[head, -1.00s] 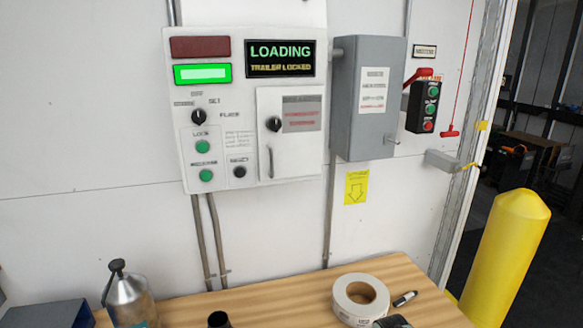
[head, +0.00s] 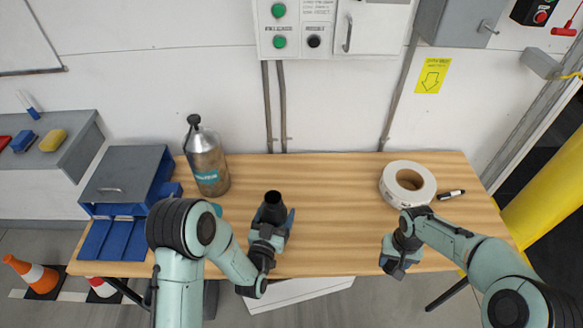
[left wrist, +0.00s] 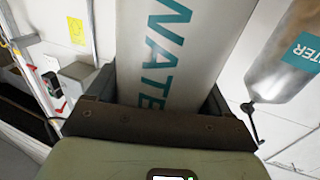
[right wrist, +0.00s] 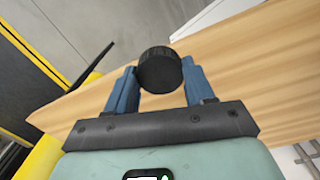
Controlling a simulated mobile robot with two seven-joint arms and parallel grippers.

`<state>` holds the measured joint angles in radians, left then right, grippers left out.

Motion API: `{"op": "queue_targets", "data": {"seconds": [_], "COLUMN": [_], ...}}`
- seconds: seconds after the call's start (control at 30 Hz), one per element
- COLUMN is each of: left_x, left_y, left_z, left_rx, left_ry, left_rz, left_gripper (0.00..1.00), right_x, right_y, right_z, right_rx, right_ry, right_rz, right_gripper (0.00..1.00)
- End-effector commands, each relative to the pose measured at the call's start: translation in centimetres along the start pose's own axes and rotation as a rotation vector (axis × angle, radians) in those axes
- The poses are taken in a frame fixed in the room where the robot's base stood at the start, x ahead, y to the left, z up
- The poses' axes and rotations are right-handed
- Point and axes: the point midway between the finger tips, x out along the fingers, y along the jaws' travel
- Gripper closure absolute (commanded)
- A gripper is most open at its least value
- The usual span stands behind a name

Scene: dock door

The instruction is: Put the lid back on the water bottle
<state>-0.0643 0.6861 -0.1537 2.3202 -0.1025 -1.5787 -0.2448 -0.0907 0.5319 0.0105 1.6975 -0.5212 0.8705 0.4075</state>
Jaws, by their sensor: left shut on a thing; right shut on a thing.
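My left gripper (head: 273,222) is shut on the water bottle (head: 272,203), which stands on the table and shows a dark open-looking top. In the left wrist view the bottle (left wrist: 168,50) fills the space between the fingers, pale grey with teal "WATER" lettering. My right gripper (head: 388,268) is at the table's front edge, to the right of the bottle and well apart from it. The right wrist view shows it shut on a round black lid (right wrist: 159,70), held between the blue fingertips. The lid is hidden in the head view.
A metal bottle with a black-topped spout and teal label (head: 207,165) stands behind left of the water bottle. A blue-grey box (head: 123,180) is at the table's left. A tape roll (head: 408,183) and a marker (head: 451,195) lie at right. The middle of the wooden table (head: 325,205) is clear.

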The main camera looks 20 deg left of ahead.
Motion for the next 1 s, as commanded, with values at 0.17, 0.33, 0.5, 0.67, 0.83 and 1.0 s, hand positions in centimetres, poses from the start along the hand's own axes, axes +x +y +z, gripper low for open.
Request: {"op": "queue_targets", "data": {"seconds": [0.17, 0.33, 0.5, 0.67, 0.83, 1.0], "left_x": [0.4, 1.2, 2.0, 2.7, 3.4, 3.8], "left_y": [1.3, 4.0, 7.0, 9.7, 12.4, 14.4], "left_z": [-0.1, -0.1, -0.1, -0.1, -0.1, -0.1], "left_rx": [0.002, 0.002, 0.002, 0.003, 0.003, 0.001], "left_ry": [0.004, 0.005, 0.005, 0.005, 0.006, 0.004], "left_rz": [0.099, 0.289, 0.492, 0.682, 0.868, 1.006], "left_gripper": [0.74, 0.74, 0.74, 0.74, 0.74, 0.74], "right_x": [0.0, 0.0, 0.0, 0.0, 0.0, 0.0], "right_y": [0.0, 0.0, 0.0, 0.0, 0.0, 0.0], "right_z": [0.0, 0.0, 0.0, 0.0, 0.0, 0.0], "right_rx": [0.001, 0.001, 0.001, 0.001, 0.001, 0.001], "right_ry": [0.0, 0.0, 0.0, 0.0, 0.0, 0.0], "right_rz": [0.0, 0.0, 0.0, 0.0, 0.0, 0.0], "right_gripper": [0.75, 0.75, 0.75, 0.75, 0.75, 0.75]}}
